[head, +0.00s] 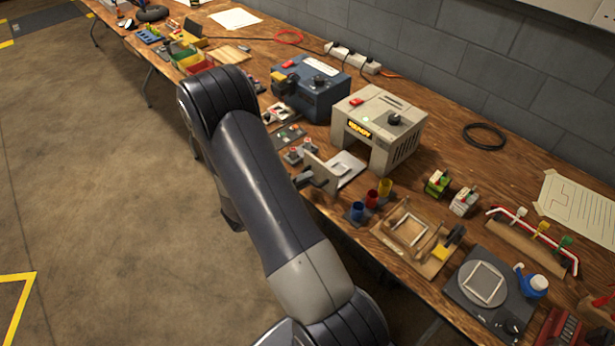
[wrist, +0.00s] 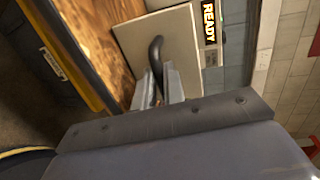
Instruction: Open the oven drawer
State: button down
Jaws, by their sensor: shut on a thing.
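The beige oven (head: 385,135) stands on the wooden bench, with a lit READY sign (head: 358,130) on its front. Its drawer is pulled out: the upright front panel (head: 324,170) stands apart from the oven body, and the pale tray (head: 349,165) shows between them. In the wrist view, the drawer panel (wrist: 160,50) fills the upper middle, with a curved black handle (wrist: 155,52) on it. My gripper (wrist: 160,86) is shut on this handle. In the head view, my arm hides most of the gripper.
A blue machine (head: 310,87) stands beside the oven at left. Red, yellow and blue cups (head: 371,198) stand close to the drawer, on its right. A wooden fixture (head: 412,232) lies further right. Open floor (head: 100,200) lies left of the bench.

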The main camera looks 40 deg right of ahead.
jog(key=c, duration=1.5)
grip_release()
jog(key=w+v, duration=0.1)
jog(key=v, duration=0.9)
jog(key=shift+s+a+r, duration=0.2)
jog(key=shift+s+a, duration=0.15)
jog(key=shift+s, duration=0.15)
jog(key=shift+d, duration=0.1)
jog(key=x, duration=1)
jog(key=shift+d+f, duration=0.2)
jog(key=shift+d, duration=0.1)
jog(key=shift+w+d, duration=0.1)
jog(key=shift+d, duration=0.35)
